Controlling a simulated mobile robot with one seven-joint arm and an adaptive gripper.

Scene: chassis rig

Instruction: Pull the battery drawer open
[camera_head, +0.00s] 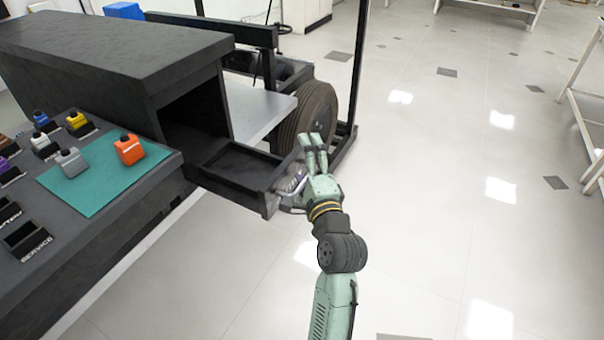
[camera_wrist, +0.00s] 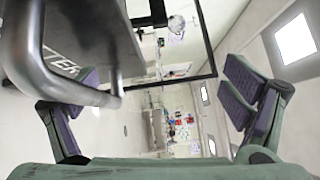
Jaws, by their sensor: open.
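The battery drawer (camera_head: 240,165) is a black open-topped tray standing out from the black housing, and it looks empty. In the wrist view its dark front (camera_wrist: 45,50) carries partly cut-off white letters reading "TTER". A grey bar handle (camera_wrist: 115,92) runs across that front. My gripper (camera_head: 314,142) is at the drawer's outer end. In the wrist view the gripper (camera_wrist: 155,98) has its fingers wide apart. The handle lies toward the left finger and covers part of it. I cannot tell whether they touch. The right finger is clear of the handle.
A black housing (camera_head: 120,50) stands over the drawer. A wheel (camera_head: 318,108) and black frame stand behind the drawer. Open floor (camera_head: 450,200) lies right.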

